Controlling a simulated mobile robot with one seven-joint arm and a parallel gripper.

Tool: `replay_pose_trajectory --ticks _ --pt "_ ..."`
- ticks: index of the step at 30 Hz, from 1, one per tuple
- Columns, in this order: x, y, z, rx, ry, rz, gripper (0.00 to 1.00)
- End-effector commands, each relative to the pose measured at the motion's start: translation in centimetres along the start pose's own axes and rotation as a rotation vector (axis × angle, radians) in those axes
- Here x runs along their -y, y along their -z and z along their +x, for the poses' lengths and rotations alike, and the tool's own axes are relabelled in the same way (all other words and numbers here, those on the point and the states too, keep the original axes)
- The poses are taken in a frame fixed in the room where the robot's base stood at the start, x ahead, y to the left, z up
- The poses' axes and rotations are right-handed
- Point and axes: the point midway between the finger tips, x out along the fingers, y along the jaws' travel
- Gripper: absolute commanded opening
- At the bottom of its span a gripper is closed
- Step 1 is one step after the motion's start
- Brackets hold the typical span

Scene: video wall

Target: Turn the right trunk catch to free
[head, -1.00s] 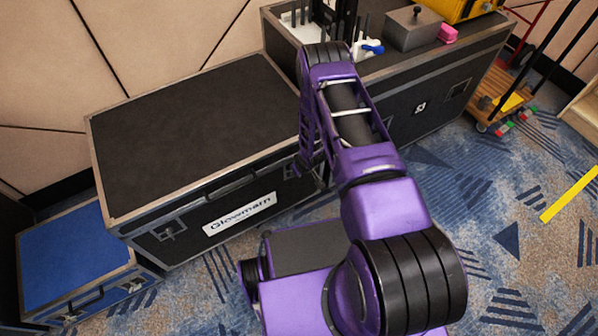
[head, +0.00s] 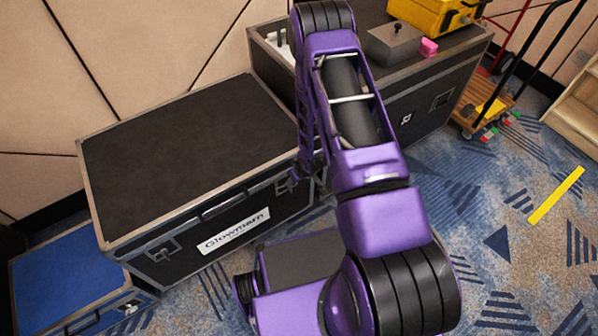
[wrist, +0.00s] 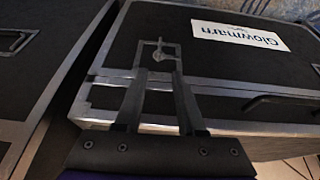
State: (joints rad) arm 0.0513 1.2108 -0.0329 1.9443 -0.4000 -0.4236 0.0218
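The black trunk (head: 190,150) with metal edges and a Glowmarn label stands left of my arm in the head view. Its right catch (head: 285,186) shows at the front right, close beside my arm. In the wrist view the trunk front is upside down, and the right catch (wrist: 158,50) is a small metal plate with a turn piece. My gripper (wrist: 160,76) is open, with its two fingers apart and pointing toward the catch. The catch appears just beyond the fingertips, with nothing held; contact cannot be told. The head view hides the gripper behind my arm.
The trunk's left catch (head: 162,252) is at its front left. A blue case (head: 70,270) stands to the left. Another black case (head: 430,85) stands behind right, bearing a grey box (head: 393,45) and a yellow case (head: 435,14). Carpet is open at right.

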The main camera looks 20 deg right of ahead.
Motion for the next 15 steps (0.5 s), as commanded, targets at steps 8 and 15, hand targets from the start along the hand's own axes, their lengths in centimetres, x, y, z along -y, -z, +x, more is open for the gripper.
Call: replay_pose_trajectory --ticks 8,15 --pt "0.0 0.1 -4.1 -0.003 0.000 0.001 0.39" --pt "0.0 0.1 -4.6 -0.002 0.000 0.000 0.39"
